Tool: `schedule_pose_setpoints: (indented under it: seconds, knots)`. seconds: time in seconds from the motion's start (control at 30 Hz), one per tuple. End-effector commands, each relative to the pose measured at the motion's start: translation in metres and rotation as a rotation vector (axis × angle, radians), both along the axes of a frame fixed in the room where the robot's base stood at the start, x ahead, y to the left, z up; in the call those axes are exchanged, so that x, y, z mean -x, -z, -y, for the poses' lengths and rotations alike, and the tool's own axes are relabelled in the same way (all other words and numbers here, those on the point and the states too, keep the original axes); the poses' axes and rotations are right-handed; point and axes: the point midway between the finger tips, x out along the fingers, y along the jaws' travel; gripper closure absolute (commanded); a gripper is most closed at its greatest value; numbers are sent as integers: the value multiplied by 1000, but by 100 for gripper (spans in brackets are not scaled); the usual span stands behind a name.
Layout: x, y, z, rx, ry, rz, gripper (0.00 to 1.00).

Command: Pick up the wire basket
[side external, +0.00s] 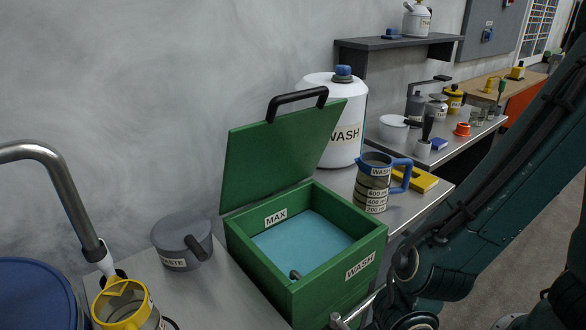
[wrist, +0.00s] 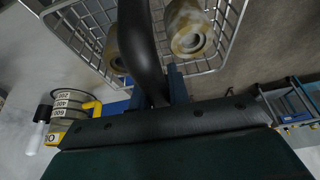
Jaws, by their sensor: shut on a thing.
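The wire basket (wrist: 222,45) fills the top of the wrist view, a silver mesh with worn brass-coloured cylindrical parts (wrist: 187,30) inside. Its thick dark handle (wrist: 140,45) curves down to my gripper (wrist: 163,88). My gripper is shut on this handle; its blue fingers are partly hidden behind it. The basket is not clearly seen in the side view, where my arm enters at the right and its end is out of frame at the bottom.
The green wash tank (side external: 370,250) stands open with blue liquid (side external: 300,245) and its lid (side external: 270,155) raised. A measuring jug (side external: 372,182), white canister (side external: 340,120) and grey waste pot (side external: 182,241) stand close by. A yellow-rimmed jug (side external: 125,305) is at lower left.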

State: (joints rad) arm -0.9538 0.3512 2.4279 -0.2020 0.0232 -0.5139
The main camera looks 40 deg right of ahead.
Motion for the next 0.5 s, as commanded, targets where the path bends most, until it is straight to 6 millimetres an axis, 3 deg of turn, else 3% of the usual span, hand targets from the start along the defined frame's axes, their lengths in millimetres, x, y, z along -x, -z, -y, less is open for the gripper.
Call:
schedule_pose_setpoints:
  seconds: [0.2,0.5]
  knots:
    - [17,-1,-1,-4,-1,1,100]
    - [22,-1,-1,-4,0,1,100]
